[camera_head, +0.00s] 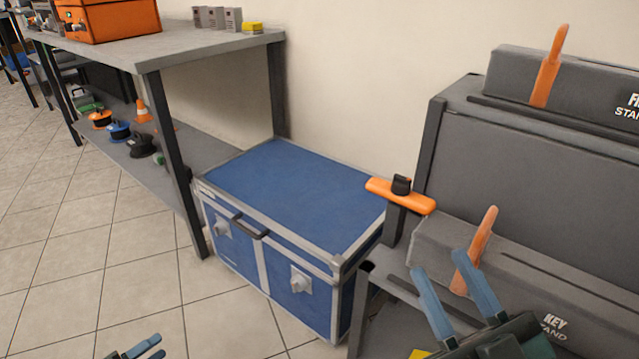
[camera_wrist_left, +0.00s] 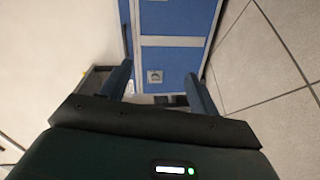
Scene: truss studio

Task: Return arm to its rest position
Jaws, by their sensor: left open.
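My left gripper (camera_head: 160,346) shows only at the bottom edge of the head view, over the tiled floor, with most of its arm out of frame. In the left wrist view its two fingers (camera_wrist_left: 158,70) are apart with nothing held between them; a blue case (camera_wrist_left: 170,60) lies beyond. My right gripper (camera_head: 440,265) is at the lower right of the head view, in front of the grey stand. Its two blue-grey fingers are spread, pointing up, and nothing shows held between them. One finger overlaps an orange upright handle (camera_head: 475,250) in the picture; contact cannot be told.
The blue flight case (camera_head: 290,195) stands by the wall between a grey shelf table (camera_head: 200,45) and the grey stand (camera_head: 540,165). An orange bar with a black knob (camera_head: 410,195) juts from the stand's left side. Tiled floor (camera_head: 90,250) at left is clear.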

